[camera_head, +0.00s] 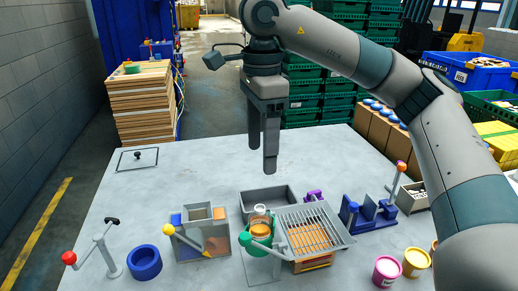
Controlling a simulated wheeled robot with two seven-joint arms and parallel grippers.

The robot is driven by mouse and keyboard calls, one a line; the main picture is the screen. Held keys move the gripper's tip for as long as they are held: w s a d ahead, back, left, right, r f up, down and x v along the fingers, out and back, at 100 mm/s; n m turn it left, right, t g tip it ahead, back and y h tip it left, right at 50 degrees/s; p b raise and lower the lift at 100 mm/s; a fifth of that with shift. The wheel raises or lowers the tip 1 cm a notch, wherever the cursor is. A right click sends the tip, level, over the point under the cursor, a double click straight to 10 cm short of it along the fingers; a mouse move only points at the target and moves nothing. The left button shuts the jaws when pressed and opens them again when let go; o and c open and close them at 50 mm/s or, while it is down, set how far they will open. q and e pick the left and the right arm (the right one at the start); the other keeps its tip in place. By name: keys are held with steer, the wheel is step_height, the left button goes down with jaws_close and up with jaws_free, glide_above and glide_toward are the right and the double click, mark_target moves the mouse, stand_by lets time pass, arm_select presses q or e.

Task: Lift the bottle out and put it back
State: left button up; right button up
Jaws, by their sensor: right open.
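A small amber bottle (260,222) with a pale cap stands in a holder with a green part (259,243), at the front middle of the table. Its lower part is hidden by the holder. My right gripper (263,164) points down above the table, behind and above the bottle. Its two fingers are apart with nothing between them. My left gripper is out of view.
A grey tray (264,197) and a wire rack (318,232) are close to the bottle. A clear box with a yellow-knobbed lever (186,240) stands left of it, then a blue ring (144,263) and a red-knobbed stand (97,254). The table's back left (195,170) is mostly clear.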

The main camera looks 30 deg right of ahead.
steer(key=shift+s+r, duration=0.15)
steer(key=shift+s, duration=0.1)
steer(key=p, duration=0.5)
glide_toward(260, 212)
steer(key=f, duration=1)
steer(key=shift+d+f, duration=0.1)
steer(key=shift+d, duration=0.15)
steer(key=c, duration=1.3)
steer(key=shift+a+b, duration=0.25)
steer(key=shift+b, duration=0.1)
